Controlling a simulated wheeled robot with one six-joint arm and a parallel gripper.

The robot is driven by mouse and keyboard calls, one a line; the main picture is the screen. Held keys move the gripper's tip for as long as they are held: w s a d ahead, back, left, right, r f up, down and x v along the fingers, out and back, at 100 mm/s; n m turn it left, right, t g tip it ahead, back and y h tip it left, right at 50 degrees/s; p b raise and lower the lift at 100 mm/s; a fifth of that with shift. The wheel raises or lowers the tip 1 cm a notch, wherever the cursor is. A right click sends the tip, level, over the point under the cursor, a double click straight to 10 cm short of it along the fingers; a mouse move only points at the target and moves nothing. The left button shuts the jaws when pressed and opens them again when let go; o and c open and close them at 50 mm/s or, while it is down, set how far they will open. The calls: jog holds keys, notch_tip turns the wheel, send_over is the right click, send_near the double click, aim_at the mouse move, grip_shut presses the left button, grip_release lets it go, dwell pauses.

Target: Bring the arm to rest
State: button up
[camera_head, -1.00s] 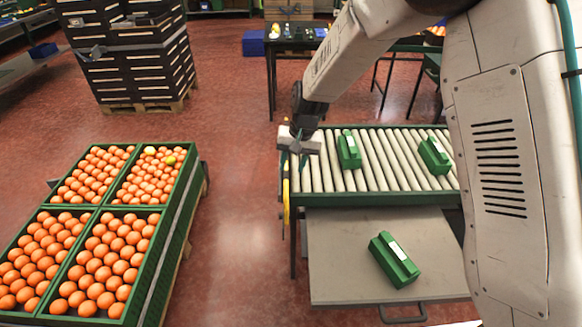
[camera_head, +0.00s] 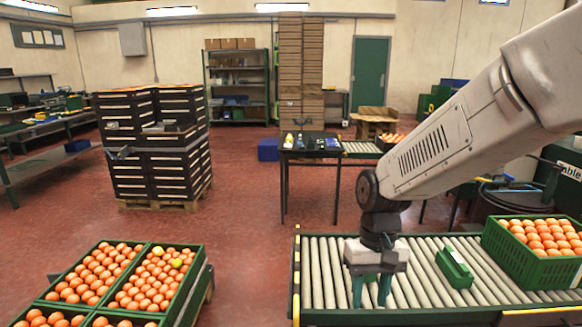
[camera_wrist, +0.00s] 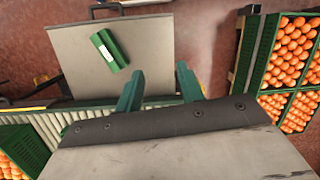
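My gripper (camera_head: 371,290) hangs pointing down over the left part of the roller conveyor (camera_head: 318,270) in the head view. Its two green fingers are apart with nothing between them. The wrist view shows the same open, empty gripper (camera_wrist: 158,88). My arm reaches in from the upper right. A green block with a white label (camera_head: 455,268) lies on the rollers to the right of the gripper, apart from it. In the wrist view, another green block (camera_wrist: 108,50) lies on a grey plate (camera_wrist: 150,60) beside the conveyor.
A green crate of oranges (camera_head: 536,270) stands on the conveyor's right part. Several crates of oranges (camera_head: 200,290) stand at lower left, also in the wrist view (camera_wrist: 256,70). A stack of black crates (camera_head: 155,145) and a dark table (camera_head: 310,150) stand behind. Red floor between is clear.

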jog(key=s+d+r+t, duration=0.2)
jog(key=s+d+r, duration=0.3)
jog(key=s, duration=0.4)
jog(key=s+d+r+m+t, duration=0.1)
jog(key=s+d+r+t, duration=0.1)
jog(key=s+d+r, duration=0.4)
jog(key=s, duration=0.3)
jog(key=shift+s+d+r+h, duration=0.15)
jog(key=shift+h, duration=0.15)
